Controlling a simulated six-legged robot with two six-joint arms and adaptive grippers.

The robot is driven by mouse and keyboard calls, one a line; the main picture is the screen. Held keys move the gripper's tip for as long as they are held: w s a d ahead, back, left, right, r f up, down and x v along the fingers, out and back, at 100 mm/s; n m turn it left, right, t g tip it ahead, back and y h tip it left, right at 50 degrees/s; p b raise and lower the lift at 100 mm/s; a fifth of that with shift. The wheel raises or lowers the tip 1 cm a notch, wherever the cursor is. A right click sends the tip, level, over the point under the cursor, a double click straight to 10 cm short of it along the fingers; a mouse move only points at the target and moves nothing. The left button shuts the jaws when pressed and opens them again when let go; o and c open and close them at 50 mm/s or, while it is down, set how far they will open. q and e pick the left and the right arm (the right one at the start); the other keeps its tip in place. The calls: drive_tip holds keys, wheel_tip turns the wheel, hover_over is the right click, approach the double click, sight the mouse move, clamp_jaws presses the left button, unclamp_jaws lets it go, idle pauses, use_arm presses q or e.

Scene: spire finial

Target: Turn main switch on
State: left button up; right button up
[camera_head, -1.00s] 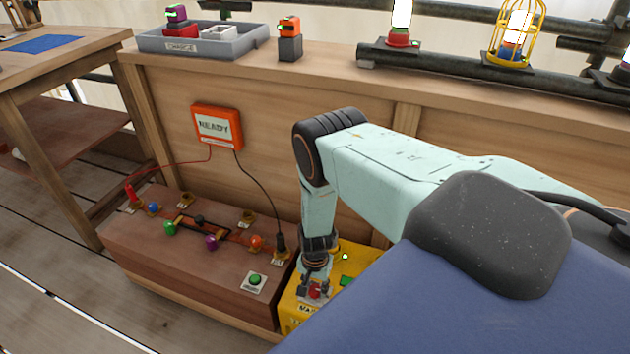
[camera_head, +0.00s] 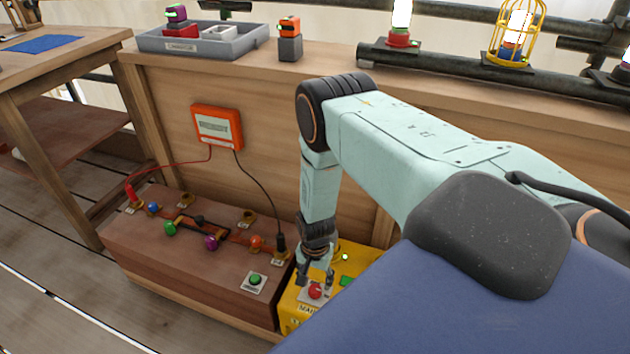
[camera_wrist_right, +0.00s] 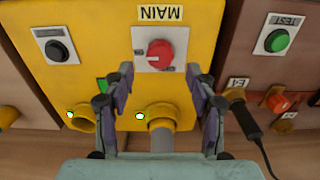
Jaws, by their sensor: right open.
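The main switch is a red round knob (camera_head: 315,291) on a pale plate on top of the yellow box (camera_head: 291,314), by a label reading MAIN. In the right wrist view the knob (camera_wrist_right: 160,53) shows upside down with a pale pointer mark; the small position labels beside it are unreadable. My right gripper (camera_head: 315,275) points down just above the knob. In the wrist view its fingers (camera_wrist_right: 161,75) are spread to either side of the knob, apart from it and holding nothing. My left gripper is not in view.
A brown box (camera_head: 150,250) with coloured knobs and a green button (camera_head: 256,280) stands left of the yellow box. A black button (camera_wrist_right: 56,50) is also on the yellow box. Cables run to the orange-framed display (camera_head: 217,127). A grey tray (camera_head: 240,46) is on the ledge.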

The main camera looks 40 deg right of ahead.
sight(314, 288)
wheel_tip(314, 288, up, 8)
drive_tip(key=shift+f, duration=0.25)
idle(0.4)
idle(0.4)
drive_tip(key=s+a+r+n+t+y+p, duration=0.1)
drive_tip(key=s+a+n+t+p, duration=0.1)
drive_tip(key=s+a+n, duration=0.6)
drive_tip(key=s+a+r+n+g+p, duration=0.1)
drive_tip(key=s+r, duration=0.3)
drive_tip(key=s, duration=0.4)
drive_tip(key=s+a+r+n+g+h+p, duration=0.1)
drive_tip(key=s+a+r+n+p, duration=0.2)
drive_tip(key=s, duration=0.4)
wheel_tip(314, 288, up, 3)
drive_tip(key=shift+s+a+f+p, duration=0.2)
drive_tip(key=shift+s+a+p, duration=0.15)
drive_tip(key=shift+a+p, duration=0.15)
